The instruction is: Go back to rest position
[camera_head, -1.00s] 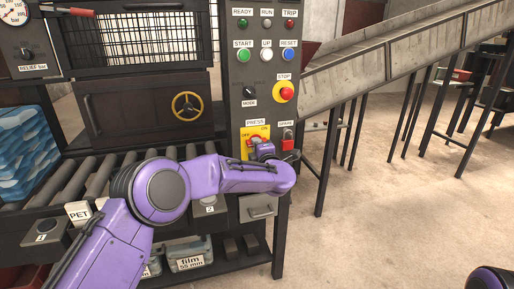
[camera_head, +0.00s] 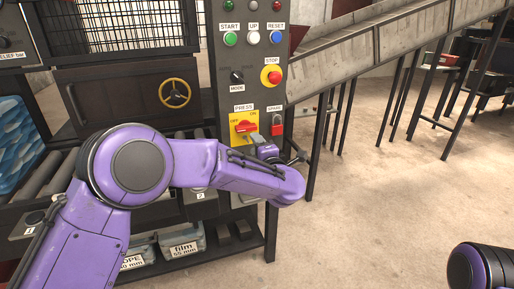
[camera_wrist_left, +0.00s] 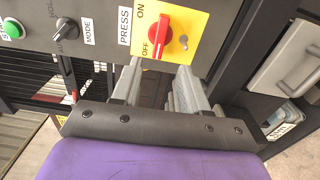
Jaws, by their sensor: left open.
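My left gripper (camera_head: 259,142) is in front of the control panel, just below the red PRESS switch (camera_head: 244,127) on its yellow plate. In the left wrist view its two grey fingers (camera_wrist_left: 158,80) are apart with nothing between them. The red switch (camera_wrist_left: 172,28) lies beyond the fingertips, and I see no contact. One end of its handle is beside the OFF mark. My left arm (camera_head: 150,180) crosses the head view from the lower left. Part of my right arm (camera_head: 488,268) shows at the lower right; its gripper is out of view.
The panel (camera_head: 215,90) has buttons, a MODE knob (camera_head: 237,77), a red STOP button (camera_head: 271,75) and a red padlock-like SPARE item (camera_head: 277,124). A handwheel (camera_head: 175,93) and rollers (camera_head: 65,175) are at the left.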

